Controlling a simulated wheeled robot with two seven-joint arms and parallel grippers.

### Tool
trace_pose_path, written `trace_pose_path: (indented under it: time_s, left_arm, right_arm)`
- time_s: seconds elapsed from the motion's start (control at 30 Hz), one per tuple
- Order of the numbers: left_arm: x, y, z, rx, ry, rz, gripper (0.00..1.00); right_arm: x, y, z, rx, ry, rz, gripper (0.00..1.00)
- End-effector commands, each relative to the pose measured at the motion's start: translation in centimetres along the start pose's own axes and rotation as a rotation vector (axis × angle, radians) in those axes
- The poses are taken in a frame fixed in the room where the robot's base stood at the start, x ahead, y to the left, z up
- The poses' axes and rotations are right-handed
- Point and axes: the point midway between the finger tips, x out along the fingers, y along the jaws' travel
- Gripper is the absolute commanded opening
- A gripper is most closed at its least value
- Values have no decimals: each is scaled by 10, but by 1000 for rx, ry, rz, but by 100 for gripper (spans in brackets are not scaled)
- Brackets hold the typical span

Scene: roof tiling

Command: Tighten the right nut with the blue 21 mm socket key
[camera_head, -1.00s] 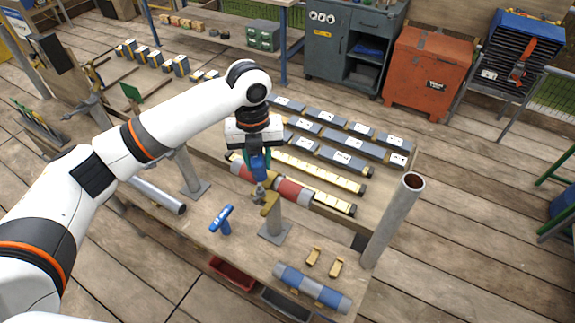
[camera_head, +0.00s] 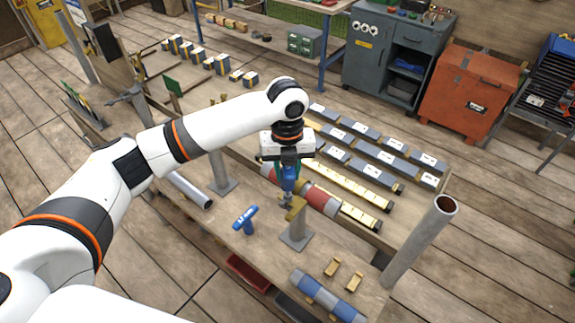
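My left gripper (camera_head: 289,172) is pointing down and appears shut on a blue socket key (camera_head: 289,180), whose lower end is at or just above a gold clamp piece (camera_head: 297,207). The gripper and key hide the nut there, so I cannot tell whether the socket sits on it. The clamp is on a post with a grey foot (camera_head: 297,237), beside a pipe with red bands (camera_head: 322,200). My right gripper is out of view.
A tall grey pipe (camera_head: 420,242) rises at the bench's right end. Long gold bars (camera_head: 345,208) and dark blocks lie behind the clamp. A grey tube (camera_head: 190,190) lies left.

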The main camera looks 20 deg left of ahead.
Motion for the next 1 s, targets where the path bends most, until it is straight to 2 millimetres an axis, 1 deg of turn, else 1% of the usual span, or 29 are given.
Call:
trace_pose_path:
  time_s: [0.33,1.0]
  left_arm:
    - [14,0,-1,0,1,0,0]
    - [41,0,-2,1,1,0,0]
  right_arm:
    - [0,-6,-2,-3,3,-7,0]
    - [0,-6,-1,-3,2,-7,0]
